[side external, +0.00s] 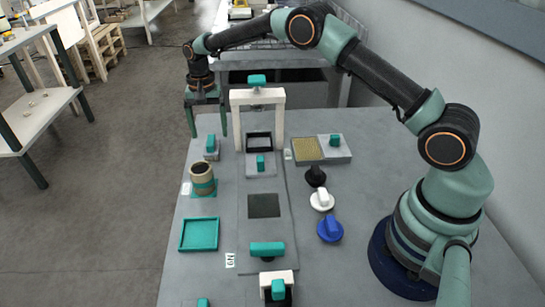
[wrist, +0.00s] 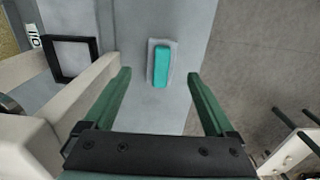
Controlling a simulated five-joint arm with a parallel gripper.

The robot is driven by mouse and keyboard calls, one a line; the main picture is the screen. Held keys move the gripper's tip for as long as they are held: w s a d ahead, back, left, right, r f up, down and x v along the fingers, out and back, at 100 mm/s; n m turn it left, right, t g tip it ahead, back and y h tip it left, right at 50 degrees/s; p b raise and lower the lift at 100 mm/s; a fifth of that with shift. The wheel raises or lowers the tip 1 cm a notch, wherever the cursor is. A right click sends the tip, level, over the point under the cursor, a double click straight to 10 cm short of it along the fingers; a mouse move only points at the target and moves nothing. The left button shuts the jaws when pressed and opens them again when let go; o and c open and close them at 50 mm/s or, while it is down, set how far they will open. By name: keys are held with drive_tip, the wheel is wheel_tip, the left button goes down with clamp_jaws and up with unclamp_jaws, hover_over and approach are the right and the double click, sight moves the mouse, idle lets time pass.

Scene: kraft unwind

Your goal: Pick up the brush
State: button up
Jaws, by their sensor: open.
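A small grey block with a teal handle (side external: 211,148), which looks like the brush, stands at the far left of the grey table. It also shows in the wrist view, where the teal handle (wrist: 162,66) lies lengthwise on its pale grey base. My gripper (side external: 208,134) is open and empty, pointing down above it. In the wrist view the fingers of my gripper (wrist: 159,75) stand on either side of the handle, apart from it. The exact height gap cannot be told.
A white gate frame (side external: 280,106) stands close right of my gripper; it also crosses the wrist view's left side. A brown-and-teal cup (side external: 202,187) and teal tray (side external: 183,236) sit nearer. White (side external: 322,200) and blue (side external: 330,229) knobs stand right. The table edge lies close left.

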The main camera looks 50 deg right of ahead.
sight(210, 141)
wheel_tip(210, 141, down, 5)
drive_tip(key=shift+s+a+f, duration=0.1)
drive_tip(key=shift+a, duration=0.05)
clamp_jaws()
